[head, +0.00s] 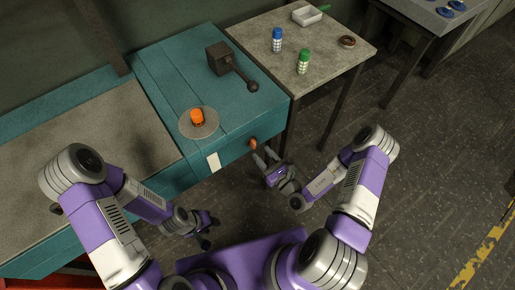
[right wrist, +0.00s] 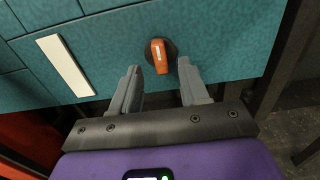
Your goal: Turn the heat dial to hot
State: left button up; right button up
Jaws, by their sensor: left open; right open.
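The heat dial (head: 253,143) is an orange knob on the front face of the teal bench. In the right wrist view the dial (right wrist: 160,58) has a dark round base, and its orange handle stands close to upright with a pale mark on it. My right gripper (head: 263,157) is open in front of the dial. In the right wrist view my right gripper (right wrist: 158,68) has one finger on each side of the handle, with visible gaps. I cannot tell how deep the fingertips reach. My left gripper (head: 210,229) is open and empty, low in front of the bench.
A white plate (right wrist: 66,65) is on the bench front left of the dial. On the teal bench (head: 160,70) are an orange-topped item on a grey disc (head: 211,129) and a dark block with a lever (head: 218,58). A side table (head: 260,35) holds blue and green-capped bottles.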

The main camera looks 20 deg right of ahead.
aim_at(255, 145)
jog(key=shift+x, duration=2.05)
grip_shut()
